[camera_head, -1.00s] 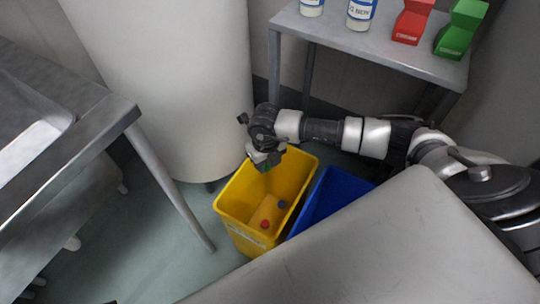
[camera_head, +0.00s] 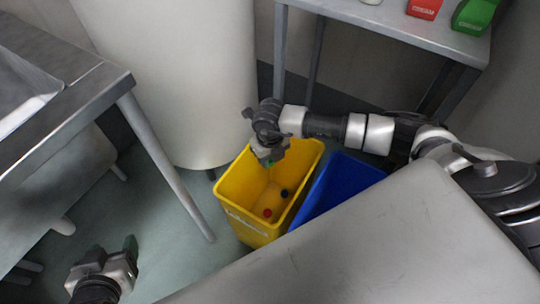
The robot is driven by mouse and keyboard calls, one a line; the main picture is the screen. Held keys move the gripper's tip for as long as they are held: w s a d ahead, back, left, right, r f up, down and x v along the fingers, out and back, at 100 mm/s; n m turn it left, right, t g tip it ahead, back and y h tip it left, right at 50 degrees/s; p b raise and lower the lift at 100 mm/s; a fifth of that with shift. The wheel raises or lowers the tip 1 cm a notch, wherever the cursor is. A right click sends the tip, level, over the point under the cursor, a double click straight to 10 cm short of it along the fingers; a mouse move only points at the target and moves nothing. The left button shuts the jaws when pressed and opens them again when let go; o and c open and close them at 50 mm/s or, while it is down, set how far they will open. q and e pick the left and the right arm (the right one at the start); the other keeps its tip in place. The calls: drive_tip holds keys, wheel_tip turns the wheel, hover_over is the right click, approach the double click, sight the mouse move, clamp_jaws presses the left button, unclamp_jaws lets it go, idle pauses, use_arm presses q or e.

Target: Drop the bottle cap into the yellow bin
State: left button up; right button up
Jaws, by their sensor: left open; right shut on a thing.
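The yellow bin (camera_head: 232,188) stands on the floor in the middle, open at the top. A red cap (camera_head: 267,212) and a dark blue cap (camera_head: 284,193) lie on its bottom. My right gripper (camera_head: 269,160) points down over the far left part of the bin's opening. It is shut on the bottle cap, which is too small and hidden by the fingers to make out. My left gripper (camera_head: 114,254) is at the lower left, open and empty, well apart from the bin.
A blue bin (camera_head: 345,180) stands right of the yellow one. A grey surface (camera_head: 390,245) fills the lower right. A metal table (camera_head: 70,110) is at the left, a white cylinder (camera_head: 165,75) behind, and a shelf table (camera_head: 440,45) with red and green cartons at the back right.

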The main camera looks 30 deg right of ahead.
use_arm(q)
drive_tip(key=shift+w+d+r, duration=0.1)
drive_tip(key=shift+w+r, duration=0.05)
drive_tip(key=shift+r, duration=0.05)
use_arm(e)
drive_tip(key=o, duration=1)
drive_tip(key=shift+c, duration=0.2)
drive_tip(key=shift+r, duration=0.5)
use_arm(q)
drive_tip(key=s+a+f+g+y+p, duration=0.2)
drive_tip(key=s+a+f+g+p, duration=0.1)
drive_tip(key=s+g, duration=0.4)
drive_tip(key=shift+s+a+f, duration=0.25)
drive_tip(key=shift+s+f, duration=0.35)
drive_tip(key=shift+s, duration=0.7)
use_arm(e)
wheel_tip(320, 180, up, 10)
drive_tip(key=shift+f, duration=0.15)
